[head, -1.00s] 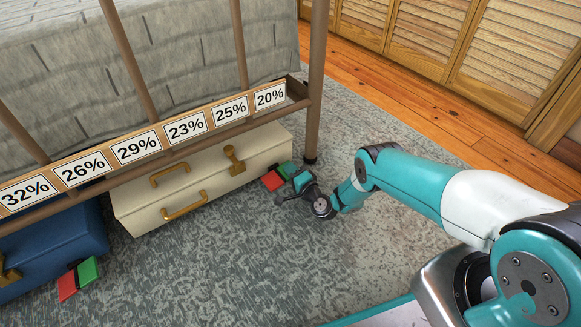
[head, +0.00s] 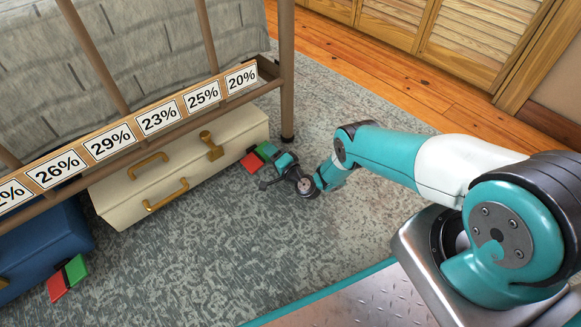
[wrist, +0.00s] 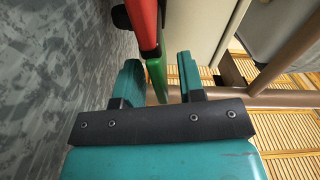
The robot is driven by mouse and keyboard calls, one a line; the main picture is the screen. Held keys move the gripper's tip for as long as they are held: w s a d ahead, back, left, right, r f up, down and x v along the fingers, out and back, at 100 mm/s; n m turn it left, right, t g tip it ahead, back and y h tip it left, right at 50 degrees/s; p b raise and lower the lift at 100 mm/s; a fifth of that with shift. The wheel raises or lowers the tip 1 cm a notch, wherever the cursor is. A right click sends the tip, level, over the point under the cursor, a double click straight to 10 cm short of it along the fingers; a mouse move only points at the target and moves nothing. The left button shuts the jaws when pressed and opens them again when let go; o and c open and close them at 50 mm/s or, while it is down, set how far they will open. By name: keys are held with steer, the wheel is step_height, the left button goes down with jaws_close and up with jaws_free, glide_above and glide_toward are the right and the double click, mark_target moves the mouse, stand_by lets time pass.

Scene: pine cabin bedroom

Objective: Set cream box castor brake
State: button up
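The cream box (head: 190,165) lies under the bed rail with brass handles and a latch on it. Its castor brake is a rocker pedal at the right end, with a red half (head: 251,163) and a green half (head: 266,150). In the wrist view the red half (wrist: 142,22) is upper centre, with the green half (wrist: 156,78) below it. My gripper (head: 272,172) is low over the rug beside the pedal. In the wrist view its fingers (wrist: 160,75) stand apart, with the green half showing in the gap. I cannot tell whether they touch it.
A blue box (head: 40,250) with its own red and green pedal (head: 68,277) is at the lower left. A bed post (head: 287,80) stands just beyond my gripper. Percentage labels line the rail (head: 110,142). The rug (head: 220,250) in front is clear.

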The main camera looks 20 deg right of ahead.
steer(key=p+v, duration=0.2)
steer(key=v, duration=0.3)
steer(key=p+v, duration=0.3)
steer(key=v, duration=0.2)
steer(key=p+v, duration=0.3)
steer(key=v, duration=0.2)
steer(key=shift+w+r, duration=0.1)
steer(key=shift+r, duration=0.15)
steer(key=shift+s+d+f+p, duration=0.15)
steer(key=shift+s+p, duration=0.25)
steer(key=shift+s, duration=0.1)
steer(key=shift+w, duration=0.1)
